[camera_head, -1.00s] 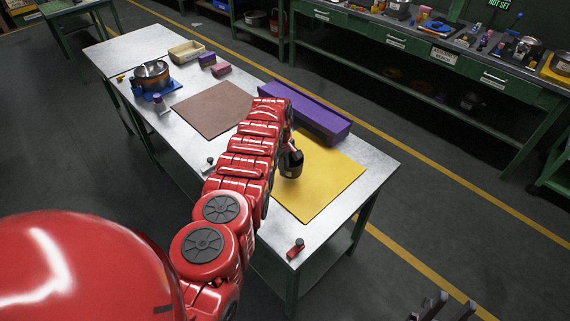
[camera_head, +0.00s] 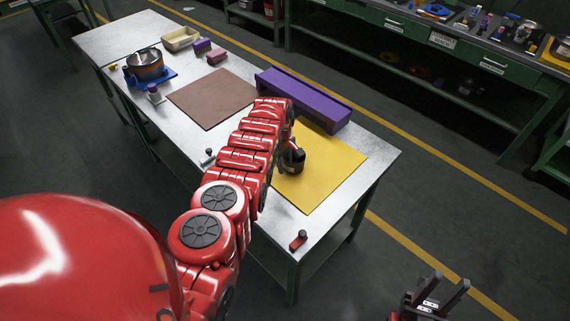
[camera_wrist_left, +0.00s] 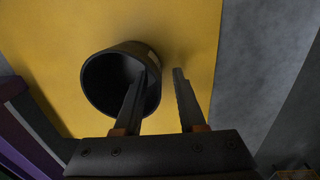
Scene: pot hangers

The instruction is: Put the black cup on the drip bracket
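The black cup (camera_head: 294,163) is at the yellow mat (camera_head: 325,180) on the table, beside my left gripper (camera_head: 292,148). In the left wrist view, the mouth of the cup (camera_wrist_left: 105,82) faces the camera. One finger of my left gripper (camera_wrist_left: 162,73) reaches over the cup's mouth and the other is outside its right wall. The fingers are apart, with a gap beside the wall. My right gripper (camera_head: 444,292) is open and empty at the lower right, off the table. I cannot pick out the drip bracket for certain.
A long purple block (camera_head: 304,101) lies along the table's far edge. A brown mat (camera_head: 211,98), a pot on a blue stand (camera_head: 146,66) and a beige tray (camera_head: 181,39) are further left. A small red item (camera_head: 299,240) lies at the near corner.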

